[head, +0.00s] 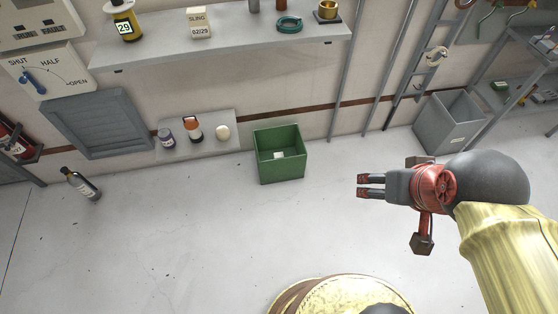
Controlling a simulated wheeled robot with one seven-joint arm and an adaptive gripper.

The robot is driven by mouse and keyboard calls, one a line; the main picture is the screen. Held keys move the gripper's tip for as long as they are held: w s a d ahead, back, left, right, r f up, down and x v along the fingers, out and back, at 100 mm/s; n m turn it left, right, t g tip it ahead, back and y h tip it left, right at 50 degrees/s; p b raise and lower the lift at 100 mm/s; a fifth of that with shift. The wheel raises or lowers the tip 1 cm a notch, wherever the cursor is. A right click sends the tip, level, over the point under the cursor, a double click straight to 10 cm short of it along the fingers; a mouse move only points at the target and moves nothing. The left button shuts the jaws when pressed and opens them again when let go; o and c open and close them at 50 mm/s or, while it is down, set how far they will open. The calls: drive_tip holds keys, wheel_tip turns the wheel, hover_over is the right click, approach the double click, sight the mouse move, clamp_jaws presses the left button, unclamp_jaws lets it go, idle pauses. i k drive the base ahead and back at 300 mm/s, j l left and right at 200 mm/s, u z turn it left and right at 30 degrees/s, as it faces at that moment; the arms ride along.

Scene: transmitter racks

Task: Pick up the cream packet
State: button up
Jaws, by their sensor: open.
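A cream packet (198,22) marked "SLING 02/29" stands upright on the long grey wall shelf (240,48) at the upper left. Nothing covers its front. My gripper (361,186) is at the right of the picture, over the floor and pointing left.
A yellow bottle (125,26), a teal ring (289,24) and a brass cup (327,10) share the shelf. A green crate (281,172) with a small pale item stands below. A dark bottle (80,184) stands left. A grey bin (449,124) is right. Middle floor is clear.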

sight(198, 19)
drive_tip(key=i+j+u, duration=0.15)
drive_tip(key=i+u, duration=0.25)
drive_tip(key=i+j+u, duration=0.1)
drive_tip(key=u, duration=0.25)
drive_tip(key=i+u, duration=0.4)
